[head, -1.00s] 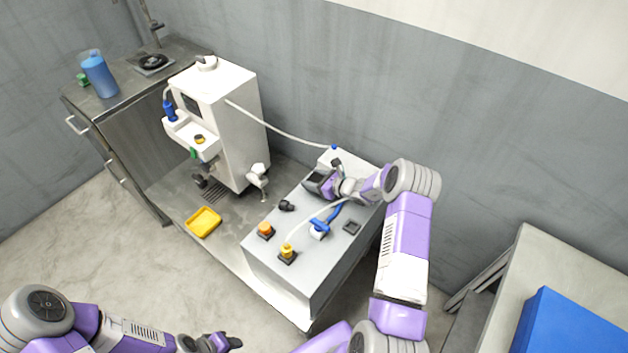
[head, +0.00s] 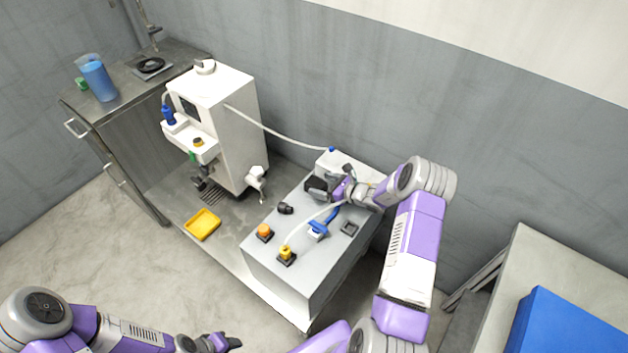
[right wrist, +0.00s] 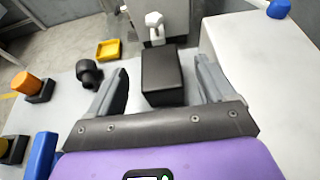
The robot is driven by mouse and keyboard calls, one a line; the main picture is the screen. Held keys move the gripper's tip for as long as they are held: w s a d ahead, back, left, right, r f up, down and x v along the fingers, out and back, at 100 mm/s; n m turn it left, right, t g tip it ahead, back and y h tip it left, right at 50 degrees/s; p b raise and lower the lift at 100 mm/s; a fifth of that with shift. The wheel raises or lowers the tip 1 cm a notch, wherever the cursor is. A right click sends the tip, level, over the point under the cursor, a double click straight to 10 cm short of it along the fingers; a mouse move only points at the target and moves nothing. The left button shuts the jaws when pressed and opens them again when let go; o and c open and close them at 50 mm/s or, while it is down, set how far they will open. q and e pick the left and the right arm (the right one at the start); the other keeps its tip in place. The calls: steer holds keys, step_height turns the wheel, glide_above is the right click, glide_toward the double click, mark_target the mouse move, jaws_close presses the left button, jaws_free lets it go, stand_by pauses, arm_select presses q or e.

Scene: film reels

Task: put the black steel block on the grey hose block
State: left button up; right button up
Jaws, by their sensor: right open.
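The black steel block (right wrist: 162,78) stands on the grey bench top. In the right wrist view it lies between the two spread fingers of my right gripper (right wrist: 163,66), with a gap on each side. My left gripper (head: 226,342) is at the bottom edge, away from the bench.
The bench top (head: 275,245) carries an orange knob (head: 264,232), a yellow knob (head: 286,254), a black knob (head: 285,208), a blue-handled valve (head: 318,228) and a dark square pad (head: 349,228). A white machine (head: 236,130) and yellow tray (head: 203,224) stand left.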

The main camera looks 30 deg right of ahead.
steer(key=p+v, duration=0.1)
steer(key=v, duration=0.5)
steer(key=shift+s+d+r, duration=0.1)
steer(key=shift+s, duration=0.15)
